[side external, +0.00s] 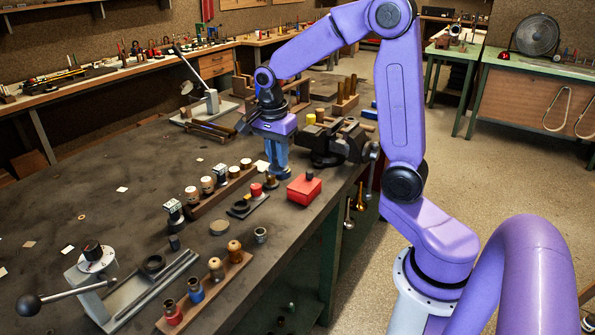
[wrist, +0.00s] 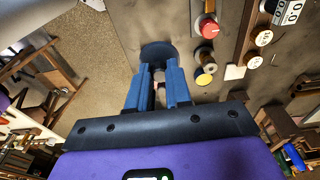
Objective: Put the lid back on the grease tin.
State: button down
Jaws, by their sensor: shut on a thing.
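My gripper (side external: 278,170) points down over the bench, left of the vise. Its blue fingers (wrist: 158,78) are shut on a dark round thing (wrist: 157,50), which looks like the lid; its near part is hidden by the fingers. In the side view the lid is too hidden to make out clearly. A low, round, tan-topped thing (side external: 220,228) on the open bench, to the lower left of my gripper, may be the grease tin. I cannot tell for certain.
A red box (side external: 304,188) with a dark knob stands close by, near the bench edge. A holder with a red knob (side external: 256,189) and a wooden rack (side external: 224,194) of round-topped pieces stand left of my gripper. The vise (side external: 335,140) is at right.

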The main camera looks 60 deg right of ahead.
jog(key=w+d+f, duration=0.3)
jog(key=w+d, duration=0.2)
jog(key=d, duration=0.3)
jog(key=w+d+f, duration=0.2)
jog(key=w+d, duration=0.2)
jog(key=d, duration=0.4)
jog(key=shift+w+a+f, duration=0.1)
jog(key=shift+f, duration=1.5)
jog(key=shift+w+a+f, duration=0.1)
jog(key=shift+f, duration=1.5)
jog(key=shift+f, duration=0.2)
jog(key=shift+c, duration=2.4)
grip_release()
jog(key=shift+d+r, duration=0.1)
jog(key=shift+r, duration=0.05)
notch_tip(320, 180, up, 7)
